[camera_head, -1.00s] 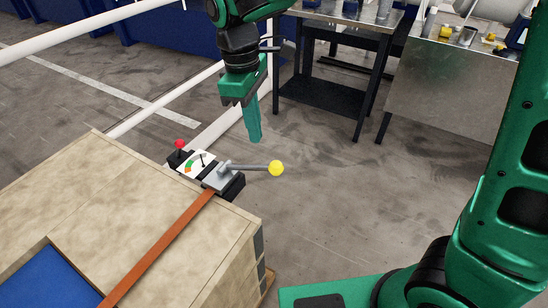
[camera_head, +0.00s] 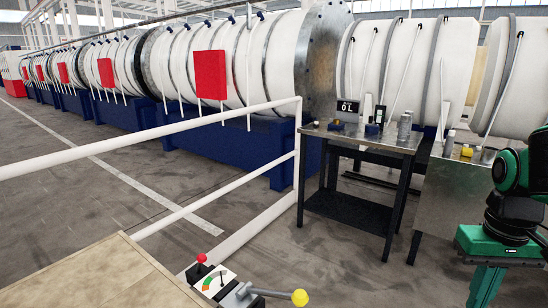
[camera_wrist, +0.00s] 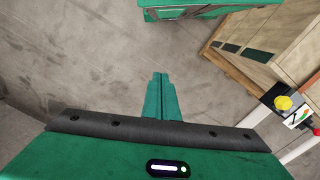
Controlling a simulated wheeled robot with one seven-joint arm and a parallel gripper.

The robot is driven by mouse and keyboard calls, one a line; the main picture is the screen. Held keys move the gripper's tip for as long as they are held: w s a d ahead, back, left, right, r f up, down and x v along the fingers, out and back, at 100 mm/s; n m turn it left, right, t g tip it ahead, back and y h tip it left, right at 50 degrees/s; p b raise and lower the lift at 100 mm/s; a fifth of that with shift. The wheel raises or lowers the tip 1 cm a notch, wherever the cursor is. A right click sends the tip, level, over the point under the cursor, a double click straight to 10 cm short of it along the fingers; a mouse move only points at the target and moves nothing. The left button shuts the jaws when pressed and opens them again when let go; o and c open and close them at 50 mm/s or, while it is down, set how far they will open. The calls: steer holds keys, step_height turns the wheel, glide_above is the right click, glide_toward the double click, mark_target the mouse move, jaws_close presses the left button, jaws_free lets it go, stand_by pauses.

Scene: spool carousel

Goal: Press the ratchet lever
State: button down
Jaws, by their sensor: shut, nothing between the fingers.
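The ratchet lever (camera_head: 270,292) is a grey rod with a yellow ball knob (camera_head: 299,298), low in the head view. It comes out of a grey block on the corner of a wooden crate (camera_head: 95,280). The yellow knob also shows at the right of the wrist view (camera_wrist: 283,102). A gauge with a coloured dial (camera_head: 215,281) and a red-knobbed stick (camera_head: 202,258) sit beside it. My gripper (camera_head: 482,300) is at the lower right, well right of the lever and apart from it. In the wrist view its fingers (camera_wrist: 160,76) are together, with nothing between them.
A white railing (camera_head: 299,150) runs behind the crate. A dark-legged metal table (camera_head: 365,142) and a steel bench (camera_head: 445,190) stand behind, with small items on top. A large white cylinder (camera_head: 210,62) fills the back. Bare floor lies between the lever and my gripper.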

steer(key=s+d+f+m, duration=0.2)
steer(key=s+d+m, duration=0.1)
steer(key=s, duration=0.4)
steer(key=shift+s+d+m, duration=0.15)
steer(key=shift+s+m, duration=0.1)
steer(key=shift+m, duration=0.35)
steer(key=shift+w+f, duration=0.1)
